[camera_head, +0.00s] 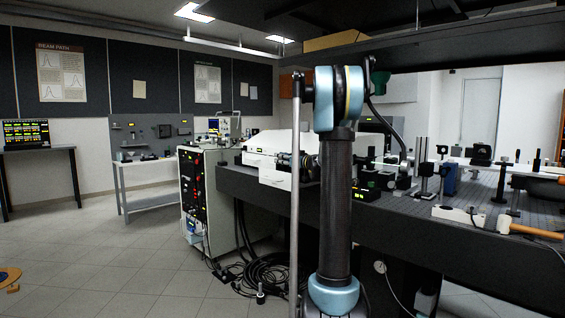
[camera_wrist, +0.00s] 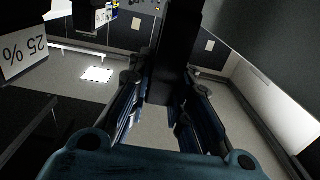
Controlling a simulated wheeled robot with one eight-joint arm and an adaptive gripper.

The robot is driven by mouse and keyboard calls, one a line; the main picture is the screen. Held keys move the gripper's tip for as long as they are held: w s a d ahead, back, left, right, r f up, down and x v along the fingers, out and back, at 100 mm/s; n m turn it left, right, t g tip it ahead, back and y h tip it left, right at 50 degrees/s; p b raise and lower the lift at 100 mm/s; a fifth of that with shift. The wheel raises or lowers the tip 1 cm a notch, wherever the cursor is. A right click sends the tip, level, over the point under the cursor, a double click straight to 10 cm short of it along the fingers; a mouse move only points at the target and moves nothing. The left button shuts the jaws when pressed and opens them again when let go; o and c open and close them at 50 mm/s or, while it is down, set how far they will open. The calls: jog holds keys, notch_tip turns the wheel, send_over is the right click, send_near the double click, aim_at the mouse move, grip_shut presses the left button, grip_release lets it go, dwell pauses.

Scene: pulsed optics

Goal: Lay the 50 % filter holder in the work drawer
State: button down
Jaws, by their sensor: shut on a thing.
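In the wrist view my gripper (camera_wrist: 160,85) is shut on a dark, tall block-like thing (camera_wrist: 176,50) that rises between its fingers. The thing shows no readable label, so I cannot tell from it whether it is the 50 % filter holder. A white label reading "25 %" (camera_wrist: 24,50), upside down, shows on another dark holder at the left edge, apart from my fingers. In the head view my arm stands upright in the middle, and my gripper cannot be made out. I cannot pick out the work drawer in either view.
A dark overhead shelf (camera_head: 440,45) hangs above the optical table (camera_head: 420,215), which carries several mounts and posts. A mallet (camera_head: 525,229) lies near its front edge. Black cables (camera_head: 275,262) lie on the floor beside the rack (camera_head: 207,210). The floor at left is mostly clear.

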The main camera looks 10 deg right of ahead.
jog(key=shift+f, duration=0.2)
dwell(0.4)
jog(key=shift+f, duration=1.2)
jog(key=c, duration=1.4)
grip_release()
jog(key=shift+s, duration=0.1)
jog(key=v, duration=1.1)
jog(key=shift+s+d, duration=0.25)
jog(key=shift+d, duration=0.05)
